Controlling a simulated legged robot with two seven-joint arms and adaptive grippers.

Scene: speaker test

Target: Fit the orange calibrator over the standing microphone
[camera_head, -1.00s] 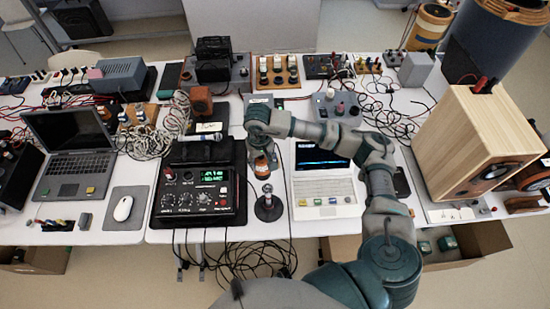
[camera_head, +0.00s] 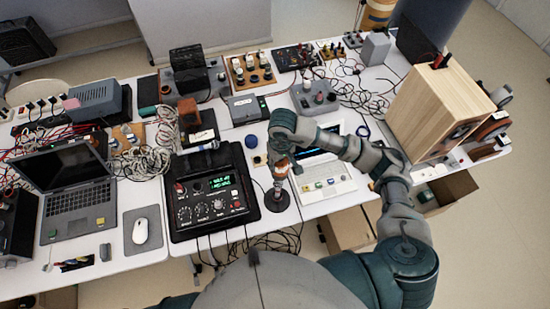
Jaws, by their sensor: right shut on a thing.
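The orange calibrator (camera_head: 281,170) is in my right gripper (camera_head: 281,164), near the front edge of the table, right of the black instrument. My right gripper points down and is shut on it; the fingers are small and partly merge with it. The standing microphone (camera_head: 277,190) is directly below, upright on a round dark base (camera_head: 277,201). The calibrator's lower end is at or just above the microphone's top; I cannot tell whether it is around it. My left gripper is not in view.
The black instrument (camera_head: 211,190) with a lit green display is close on the left. A white laptop (camera_head: 325,185) is close on the right, partly behind my right arm. A wooden speaker box (camera_head: 436,105) stands farther right. Cables hang below the front edge.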

